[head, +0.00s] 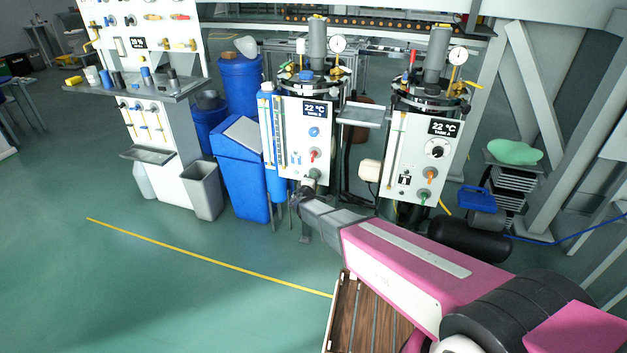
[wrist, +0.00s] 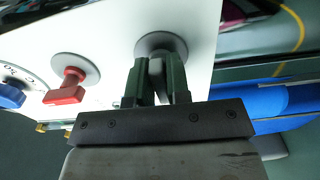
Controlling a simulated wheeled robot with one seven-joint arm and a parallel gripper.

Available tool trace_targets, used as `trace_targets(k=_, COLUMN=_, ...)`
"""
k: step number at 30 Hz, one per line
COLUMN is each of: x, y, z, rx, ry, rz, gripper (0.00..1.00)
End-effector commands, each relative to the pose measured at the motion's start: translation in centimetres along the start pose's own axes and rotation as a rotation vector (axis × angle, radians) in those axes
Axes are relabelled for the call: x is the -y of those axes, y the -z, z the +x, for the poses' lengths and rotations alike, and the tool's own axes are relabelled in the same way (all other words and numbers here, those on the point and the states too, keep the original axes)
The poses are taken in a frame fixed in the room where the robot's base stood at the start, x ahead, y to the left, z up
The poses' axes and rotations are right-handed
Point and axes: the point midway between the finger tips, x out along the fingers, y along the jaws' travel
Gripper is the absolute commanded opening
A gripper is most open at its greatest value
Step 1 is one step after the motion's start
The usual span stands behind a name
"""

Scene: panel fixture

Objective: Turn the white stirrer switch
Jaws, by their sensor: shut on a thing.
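The white stirrer switch (wrist: 157,78) shows in the wrist view as a pale lever in front of a round grey plate on a white panel. My gripper (wrist: 158,66) has its two dark green fingers shut on it, one on each side. In the head view my gripper (head: 308,187) is at the lower edge of the left tank's white panel (head: 295,150), and it hides the switch there. The fingers cover part of the lever, so its exact angle is hard to tell.
A red switch (wrist: 68,90) and a blue dial (wrist: 10,96) sit left of my gripper in the wrist view. A second tank panel (head: 423,150) stands to the right. A blue bin (head: 240,180) stands to the left. The green floor at front left is clear.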

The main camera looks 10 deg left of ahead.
Motion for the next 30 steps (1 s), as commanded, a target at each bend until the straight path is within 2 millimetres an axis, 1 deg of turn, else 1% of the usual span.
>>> trace_targets(k=1, x=0.1, y=-0.1, z=-0.1, rx=0.0, ry=0.003, rz=0.001, gripper=0.0)
trace_targets(k=2, x=0.1, y=-0.1, z=-0.1, rx=0.0, ry=0.003, rz=0.001, gripper=0.27)
trace_targets(k=3, x=0.1, y=-0.1, z=-0.1, rx=0.0, ry=0.003, rz=0.0, gripper=0.38)
trace_targets(k=11, x=0.0, y=0.0, z=-0.1, rx=0.0, ry=0.001, rz=-0.001, gripper=0.38)
trace_targets(k=14, x=0.0, y=0.0, z=-0.5, rx=0.0, ry=0.001, rz=-0.001, gripper=0.38)
trace_targets(k=17, x=0.0, y=-0.1, z=-1.7, rx=-0.001, ry=0.002, rz=-0.001, gripper=0.38)
trace_targets(k=27, x=-0.1, y=-0.1, z=-8.0, rx=-0.001, ry=0.002, rz=-0.001, gripper=0.38)
trace_targets(k=30, x=0.0, y=-0.1, z=-9.3, rx=-0.002, ry=0.002, rz=-0.001, gripper=0.38)
